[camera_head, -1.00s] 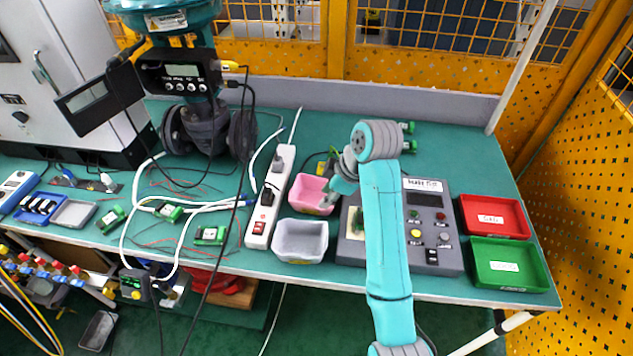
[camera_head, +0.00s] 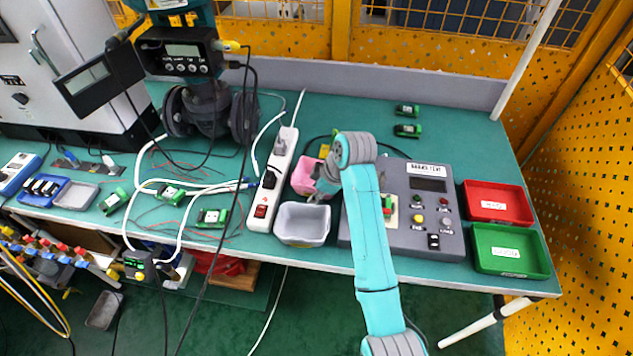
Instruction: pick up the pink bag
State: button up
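A pink open container (camera_head: 301,181), perhaps the pink bag, is on the green table behind a grey bin. Its right part is hidden by my arm's end. My gripper (camera_head: 321,191) is at the right side of the pink container, near the grey bin's back edge. The fingers are small and partly hidden, so I cannot tell whether they are open or touch the container.
The grey bin (camera_head: 302,238) is just in front. A white power strip (camera_head: 274,185) lies to the left. A grey control box (camera_head: 400,238) is on the right, with a red tray (camera_head: 497,204) and a green tray (camera_head: 510,268) beyond it.

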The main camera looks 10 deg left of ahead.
jog(key=shift+a+f, duration=0.1)
jog(key=shift+f, duration=0.15)
grip_shut()
